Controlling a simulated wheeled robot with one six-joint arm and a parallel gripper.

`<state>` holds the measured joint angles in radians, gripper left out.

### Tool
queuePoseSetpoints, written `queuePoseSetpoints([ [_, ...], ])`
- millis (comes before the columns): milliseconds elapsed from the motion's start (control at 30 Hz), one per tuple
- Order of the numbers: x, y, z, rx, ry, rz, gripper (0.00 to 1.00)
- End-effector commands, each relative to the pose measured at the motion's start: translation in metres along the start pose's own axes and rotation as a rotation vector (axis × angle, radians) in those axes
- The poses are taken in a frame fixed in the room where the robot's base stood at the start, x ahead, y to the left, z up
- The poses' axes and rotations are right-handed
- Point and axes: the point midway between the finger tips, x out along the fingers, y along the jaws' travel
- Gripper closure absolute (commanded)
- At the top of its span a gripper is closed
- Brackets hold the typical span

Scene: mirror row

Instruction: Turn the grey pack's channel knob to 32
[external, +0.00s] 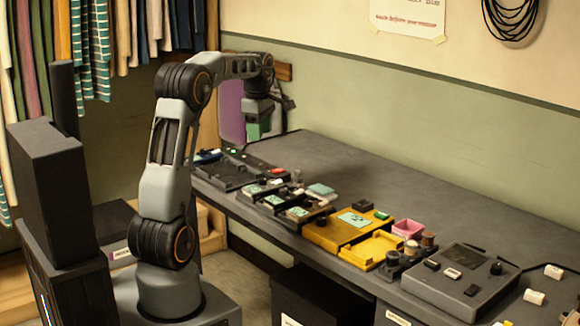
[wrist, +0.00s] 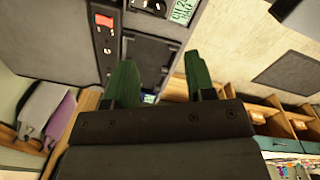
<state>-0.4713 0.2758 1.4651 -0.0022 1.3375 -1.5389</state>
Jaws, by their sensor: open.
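Several small packs with pale green screens lie in a cluster on the counter, among them one pack (external: 275,201) and another in front of it (external: 298,212). Which of them is the grey pack is too small to tell. In the wrist view, a green display (wrist: 183,11) with dark characters is cut off at the top edge, with a round black knob (wrist: 157,6) beside it. The reading and the knob's setting are not legible. My gripper (external: 258,130) hangs above the counter's far left end, apart from the packs. Its green fingers (wrist: 160,85) are open and empty.
A long black unit with a red switch (wrist: 104,20) lies left of the fingers in the wrist view. A yellow case (external: 345,228), a pink box (external: 408,228) and a large grey console (external: 450,285) stand farther right. The counter's rear strip (external: 400,180) is clear.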

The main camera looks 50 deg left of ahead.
Motion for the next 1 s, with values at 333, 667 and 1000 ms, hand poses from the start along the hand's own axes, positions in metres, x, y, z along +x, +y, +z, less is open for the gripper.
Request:
queuePoseSetpoints([
  [333,-0.016,0.002,0.000,0.001,-0.001,-0.026,0.50],
  [667,-0.010,0.006,0.001,0.853,-0.033,-0.071,0.50],
  [1000,0.001,0.009,0.001,1.788,-0.066,-0.052,0.50],
])
